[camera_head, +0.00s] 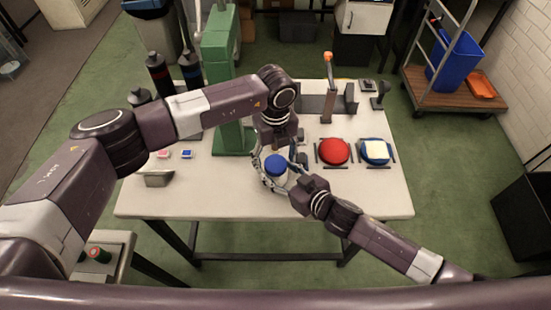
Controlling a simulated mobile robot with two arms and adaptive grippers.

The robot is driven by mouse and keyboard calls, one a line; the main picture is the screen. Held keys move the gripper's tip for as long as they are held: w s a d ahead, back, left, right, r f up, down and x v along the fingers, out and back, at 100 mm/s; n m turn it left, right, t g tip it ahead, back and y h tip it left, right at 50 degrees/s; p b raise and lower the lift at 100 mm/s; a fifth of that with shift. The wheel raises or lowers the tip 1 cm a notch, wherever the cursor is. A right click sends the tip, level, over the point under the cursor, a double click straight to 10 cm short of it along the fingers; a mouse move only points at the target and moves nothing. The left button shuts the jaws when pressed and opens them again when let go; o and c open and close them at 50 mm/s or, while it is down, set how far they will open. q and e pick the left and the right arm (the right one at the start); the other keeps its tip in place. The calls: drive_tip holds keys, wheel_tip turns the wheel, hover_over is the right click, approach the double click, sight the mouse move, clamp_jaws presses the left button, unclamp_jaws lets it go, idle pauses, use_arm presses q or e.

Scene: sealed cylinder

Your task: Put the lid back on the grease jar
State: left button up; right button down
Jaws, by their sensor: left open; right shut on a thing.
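A small white jar (276,178) with a round blue lid (275,163) at its top stands near the middle of the white table. The fingers hide much of it, and I cannot tell whether the lid is seated. My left gripper (276,153) reaches down from above and behind, open, with its fingers spread around the blue lid. My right gripper (283,179) comes in from the right, low at the jar's side, and is shut on the jar.
A green press (219,85) stands behind, to the left. A red disc (334,151) and a blue disc with a pale block (376,151) lie to the right. An orange-topped lever (329,85) stands behind. A metal tray (158,179) is at left. The table's front strip (230,205) is clear.

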use_arm(q)
drive_tip(key=shift+r, duration=2.25)
wheel_tip(320, 180, up, 4)
drive_tip(key=shift+f, duration=0.25)
drive_tip(key=shift+f, duration=0.1)
drive_tip(key=shift+f, duration=3.95)
drive_tip(key=shift+c, duration=0.5)
